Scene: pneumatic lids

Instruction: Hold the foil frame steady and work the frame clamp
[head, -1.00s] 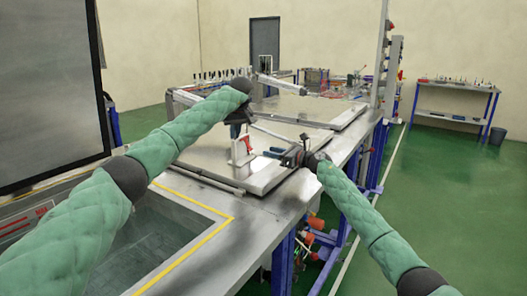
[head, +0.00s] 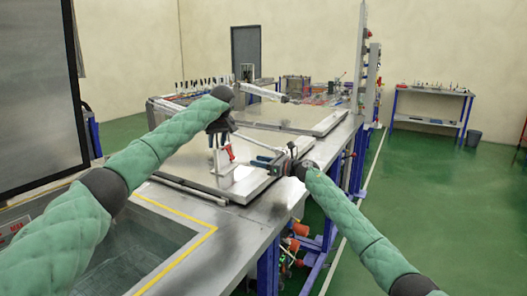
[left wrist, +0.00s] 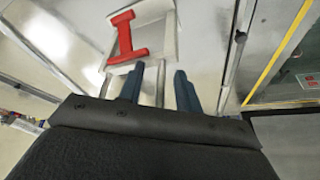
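The frame clamp shows as a red handle (head: 231,153) on a pale block (head: 222,168) near the front edge of the foil frame (head: 243,188), a flat silvery panel on the steel table. My left gripper (head: 219,141) is just above and beside the clamp. In the left wrist view its blue fingers (left wrist: 160,84) stand apart, with the red handle (left wrist: 127,36) ahead of the tips and not visibly between them. My right gripper (head: 270,161) is at the frame's right edge, its blue fingers pointing left over the panel. Whether they grip the edge is too small to tell.
A sunken basin with a yellow border (head: 178,222) lies at the front left of the table. A second panel (head: 285,117) lies further back. Green floor (head: 425,170) is open to the right.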

